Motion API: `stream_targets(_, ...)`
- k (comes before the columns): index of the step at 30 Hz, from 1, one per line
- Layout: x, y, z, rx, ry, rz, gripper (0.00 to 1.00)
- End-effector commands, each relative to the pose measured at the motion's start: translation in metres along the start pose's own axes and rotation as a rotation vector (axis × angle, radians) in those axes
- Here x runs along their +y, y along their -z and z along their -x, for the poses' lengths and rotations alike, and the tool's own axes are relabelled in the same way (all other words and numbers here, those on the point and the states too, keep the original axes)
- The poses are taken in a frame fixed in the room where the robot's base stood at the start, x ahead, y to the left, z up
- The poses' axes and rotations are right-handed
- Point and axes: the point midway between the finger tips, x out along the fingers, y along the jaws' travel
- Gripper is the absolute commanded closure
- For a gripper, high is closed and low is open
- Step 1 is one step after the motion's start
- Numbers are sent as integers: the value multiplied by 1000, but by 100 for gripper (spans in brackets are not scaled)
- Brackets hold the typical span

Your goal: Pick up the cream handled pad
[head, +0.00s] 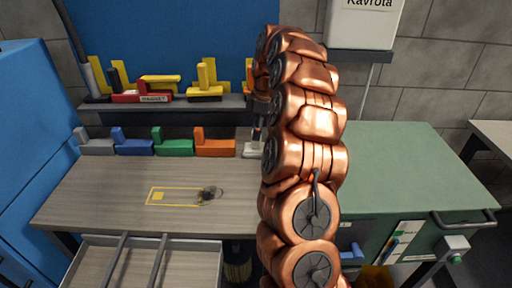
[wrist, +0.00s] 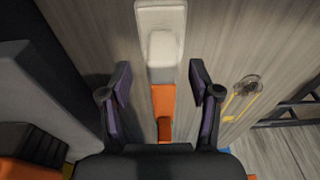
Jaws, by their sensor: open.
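The cream handled pad (head: 252,149) sits at the right end of the row of pads at the back of the wooden bench, partly hidden by my arm in the head view. In the wrist view the cream pad (wrist: 160,15) lies at the top centre with its raised handle toward my gripper. My gripper (wrist: 160,72) is open and empty. Its two fingers are spread on either side of the line of the handle, and no contact with the pad shows. The orange pad (wrist: 163,102) shows between the fingers, further below.
Orange (head: 214,146), green (head: 173,147), blue (head: 134,147) and grey (head: 96,147) handled pads stand left of the cream one. A shelf (head: 222,102) with yellow and red items runs above them. A yellow outlined rectangle (head: 175,204) marks the bench front. A green cabinet (head: 400,165) stands right.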

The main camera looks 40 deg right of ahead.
Motion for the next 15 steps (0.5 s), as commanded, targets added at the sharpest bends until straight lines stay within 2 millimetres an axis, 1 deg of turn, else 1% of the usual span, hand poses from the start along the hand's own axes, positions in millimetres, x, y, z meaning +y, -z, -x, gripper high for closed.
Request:
stream_targets(7,-4,-2,-23,0,3,-1,38)
stream_targets(10,-5,-2,-38,-1,8,0,38)
stream_targets(12,-4,-2,-44,0,5,-1,38)
stream_targets(15,-3,-2,-46,0,0,-1,38)
